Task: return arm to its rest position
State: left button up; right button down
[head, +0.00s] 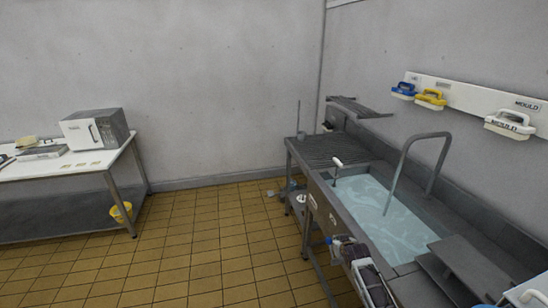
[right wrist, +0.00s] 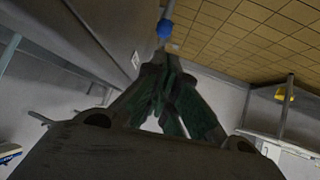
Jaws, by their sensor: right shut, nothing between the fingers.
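My right gripper (head: 338,246) is low in the head view, beside the front side of the sink unit (head: 318,188). In the right wrist view its fingers (right wrist: 166,72) come together, shut and empty. A small blue thing (right wrist: 164,29) shows just beyond the fingertips there; I cannot tell whether they touch it. My left gripper is not in view.
The sink basin (head: 385,212) holds water, with a grey tap (head: 405,160) over it. Brushes hang on a wall rack (head: 460,92) at right. A white table (head: 60,168) stands at left. The tiled floor (head: 205,235) between is clear.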

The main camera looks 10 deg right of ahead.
jog(key=s+a+f+n, duration=0.15)
jog(key=s+f, duration=0.25)
jog(key=f, duration=1.1)
jog(key=s+a+f+g+y, duration=0.1)
jog(key=s+a+f+g, duration=0.25)
jog(key=s+f, duration=1.25)
jog(key=s+a+f+g, duration=0.1)
jog(key=s+f, duration=0.4)
jog(key=s, duration=0.8)
jog(key=s+a+f+g+b, duration=0.1)
jog(key=s+f, duration=0.4)
jog(key=s, duration=0.8)
jog(key=s+a+f+n+g, duration=0.1)
jog(key=s+a+f+g, duration=0.2)
jog(key=s, duration=1.1)
jog(key=shift+a+f+y, duration=0.4)
jog(key=shift+a+f, duration=0.35)
jog(key=shift+f, duration=0.15)
jog(key=shift+s+g, duration=0.1)
jog(key=shift+g, duration=0.15)
